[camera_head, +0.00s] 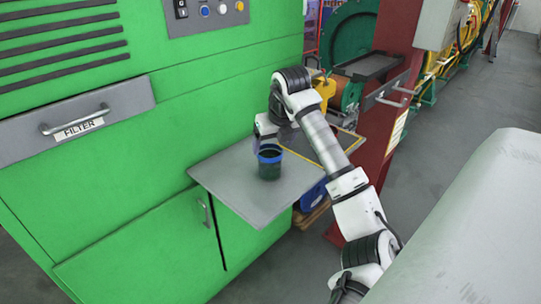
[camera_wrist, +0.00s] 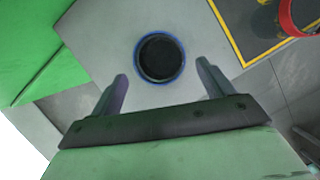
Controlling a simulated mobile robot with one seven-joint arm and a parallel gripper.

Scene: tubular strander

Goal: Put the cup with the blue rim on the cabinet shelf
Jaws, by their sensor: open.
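A dark cup with a blue rim (camera_head: 269,164) stands upright on the grey cabinet shelf (camera_head: 223,184), which juts out from the green cabinet. In the wrist view the same cup (camera_wrist: 160,58) is seen from above, its round mouth dark inside. My gripper (camera_wrist: 162,82) is open, with its two fingers spread on either side below the cup in that view. The cup lies just past the fingertips and is not between them. In the head view my gripper (camera_head: 266,132) is at the shelf, close behind the cup; its fingers are mostly hidden there.
A yellow-outlined area (camera_head: 325,160) marks the shelf's right part. A red ring-shaped object (camera_wrist: 297,16) is at the top right of the wrist view. A red post (camera_head: 378,130) stands to the right. The green cabinet (camera_head: 150,120) walls off the left.

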